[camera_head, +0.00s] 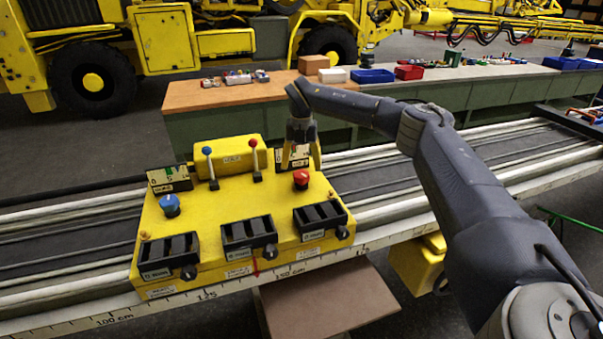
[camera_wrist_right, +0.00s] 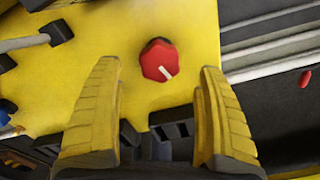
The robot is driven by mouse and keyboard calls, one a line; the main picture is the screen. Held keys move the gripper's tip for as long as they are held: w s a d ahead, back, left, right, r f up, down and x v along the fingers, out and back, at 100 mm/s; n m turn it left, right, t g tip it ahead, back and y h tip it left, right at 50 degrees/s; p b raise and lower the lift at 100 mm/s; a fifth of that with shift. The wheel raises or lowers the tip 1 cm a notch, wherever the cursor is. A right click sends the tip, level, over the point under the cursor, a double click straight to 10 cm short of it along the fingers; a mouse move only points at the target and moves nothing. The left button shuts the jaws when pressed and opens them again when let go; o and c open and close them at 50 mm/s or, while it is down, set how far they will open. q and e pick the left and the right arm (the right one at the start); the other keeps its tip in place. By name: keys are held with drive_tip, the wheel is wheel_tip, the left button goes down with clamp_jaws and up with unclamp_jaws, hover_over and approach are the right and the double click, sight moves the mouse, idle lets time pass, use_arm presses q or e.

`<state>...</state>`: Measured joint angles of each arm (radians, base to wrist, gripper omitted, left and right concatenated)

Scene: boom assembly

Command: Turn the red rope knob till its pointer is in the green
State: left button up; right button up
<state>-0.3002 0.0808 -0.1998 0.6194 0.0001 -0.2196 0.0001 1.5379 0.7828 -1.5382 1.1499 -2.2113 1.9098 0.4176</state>
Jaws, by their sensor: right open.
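The red knob (camera_head: 301,178) sits on the right part of the yellow control box (camera_head: 212,251). In the right wrist view the red knob (camera_wrist_right: 158,60) shows a white pointer line directed toward the lower right. My right gripper (camera_head: 303,160) is above and behind the knob, fingers down. In the wrist view its two yellow fingers (camera_wrist_right: 157,90) are spread wide and empty, with the knob beyond and between their tips, apart from both. A small gauge plate (camera_head: 290,156) behind the gripper is partly hidden, so its needle and green zone cannot be read. My left gripper does not show.
A blue knob (camera_head: 169,204) is on the box's left, with a gauge (camera_head: 169,179) behind it. A blue-tipped lever (camera_head: 208,152) and a red-tipped lever (camera_head: 253,145) stand at the back. Black switch housings (camera_head: 248,235) line the front. A bench (camera_head: 240,96) with trays lies beyond.

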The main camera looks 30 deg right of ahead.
sight(302, 174)
wheel_tip(302, 174, up, 8)
drive_tip(key=shift+f, duration=0.15)
idle(0.4)
